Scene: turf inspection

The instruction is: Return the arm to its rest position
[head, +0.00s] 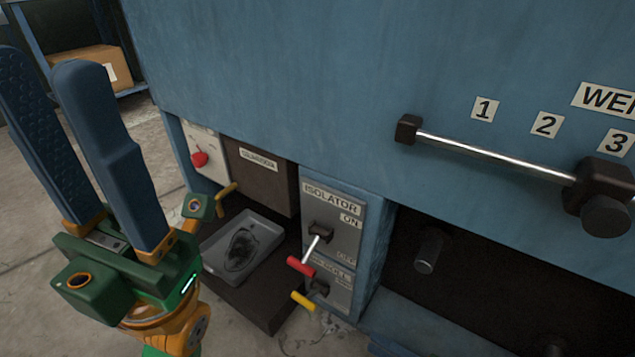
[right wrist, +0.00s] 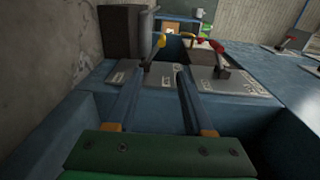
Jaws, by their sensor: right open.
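My right gripper (head: 48,68) is at the left of the head view, its two long blue fingers pointing up and apart with nothing between them. It stands beside the blue machine, clear of the levers. In the right wrist view, the open fingers (right wrist: 160,76) point towards a grey panel, with a yellow handle (right wrist: 161,41) and a red handle (right wrist: 218,46) beyond the tips. In the head view, the isolator lever (head: 302,266) has a red grip and hangs down-left from its pivot. My left gripper is not in view.
The blue machine (head: 270,70) fills the middle and right. A lower lever (head: 304,301) has a yellow grip. A grey tray (head: 270,228) holds a dark oval piece. A metal rod (head: 490,152) juts out near numbered labels. Bare floor (head: 25,200) lies left; a cardboard box (head: 85,68) sits behind.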

